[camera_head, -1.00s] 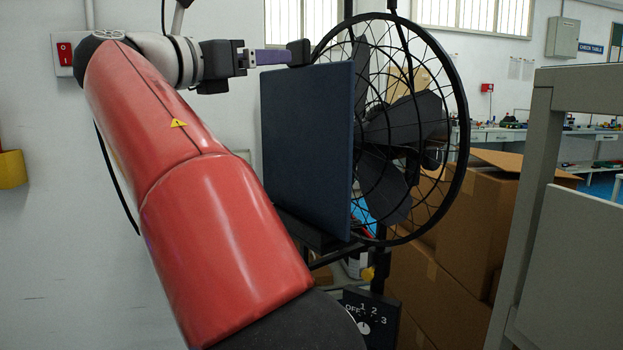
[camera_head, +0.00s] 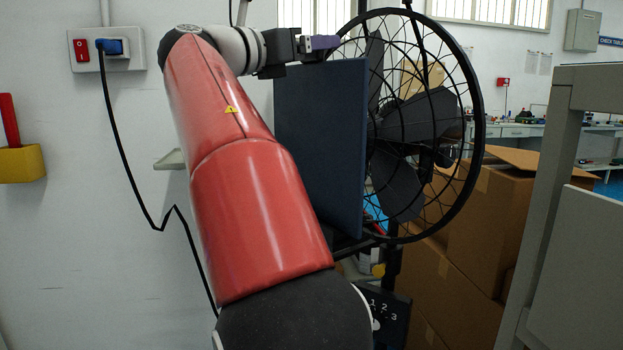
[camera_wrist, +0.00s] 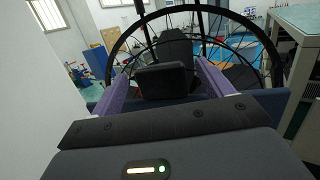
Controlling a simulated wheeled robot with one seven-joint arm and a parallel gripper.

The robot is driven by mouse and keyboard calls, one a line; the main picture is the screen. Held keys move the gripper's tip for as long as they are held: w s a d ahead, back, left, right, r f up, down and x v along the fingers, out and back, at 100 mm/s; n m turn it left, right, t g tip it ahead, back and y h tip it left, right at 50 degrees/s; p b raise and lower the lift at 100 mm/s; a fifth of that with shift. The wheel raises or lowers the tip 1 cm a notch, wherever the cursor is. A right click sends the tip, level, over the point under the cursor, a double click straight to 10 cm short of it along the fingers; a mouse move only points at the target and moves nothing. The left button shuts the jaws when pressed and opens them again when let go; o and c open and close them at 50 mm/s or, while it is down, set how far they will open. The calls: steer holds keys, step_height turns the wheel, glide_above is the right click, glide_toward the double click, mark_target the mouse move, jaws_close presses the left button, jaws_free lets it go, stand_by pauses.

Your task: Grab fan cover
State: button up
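The fan cover seems to be the flat dark blue square panel (camera_head: 318,150) standing upright in front of the round black wire fan cage (camera_head: 478,110). A black block (camera_wrist: 166,80) sits at its top; I cannot tell whether it is fixed to the panel. My gripper (camera_head: 325,43) is at the panel's top edge, reaching in from the left. In the wrist view, the purple fingers of my gripper (camera_wrist: 167,82) are spread wide, one on each side of the block. I see no clear grip on it.
Cardboard boxes (camera_head: 490,215) are stacked behind and right of the fan. A grey cabinet frame (camera_head: 558,160) stands at the right. A white wall with a socket box (camera_head: 105,48) and black cable is on the left. A dial box (camera_head: 388,312) is below the fan.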

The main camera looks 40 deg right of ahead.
jaws_close()
stand_by(0.3)
